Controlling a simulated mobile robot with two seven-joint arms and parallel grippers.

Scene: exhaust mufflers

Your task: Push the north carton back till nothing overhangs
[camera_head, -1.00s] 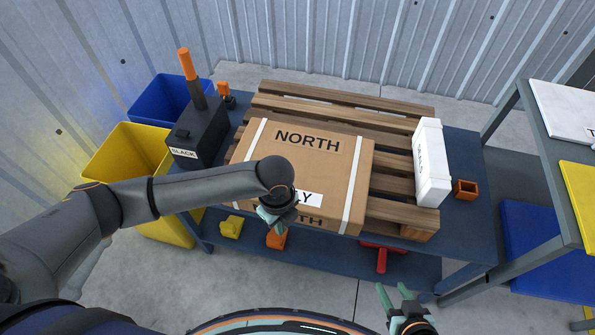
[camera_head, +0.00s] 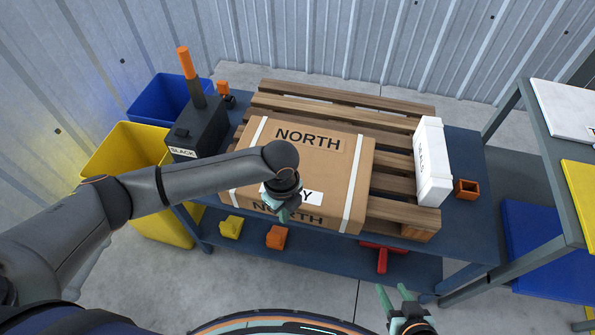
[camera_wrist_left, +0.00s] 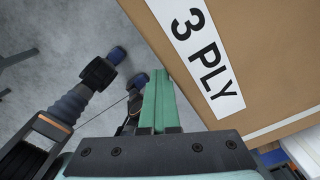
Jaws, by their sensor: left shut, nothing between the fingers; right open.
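The north carton (camera_head: 345,165) is a brown box with white straps, marked NORTH on its top and its near face. It lies on the wooden pallet (camera_head: 392,185), toward the pallet's near side. My left gripper (camera_head: 283,213) is shut and empty at the carton's near side, covering part of its white PLY label. In the left wrist view its closed fingers (camera_wrist_left: 160,82) lie beside the carton (camera_wrist_left: 255,55) and its 3 PLY label; I cannot tell whether they touch. My right gripper (camera_head: 392,290) is open and empty, low in front of the bench.
The pallet sits on a blue bench (camera_head: 470,222). A white SEALS box (camera_head: 432,165) and an orange block (camera_head: 466,189) stand right; a black SLACK box (camera_head: 197,130) stands left.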

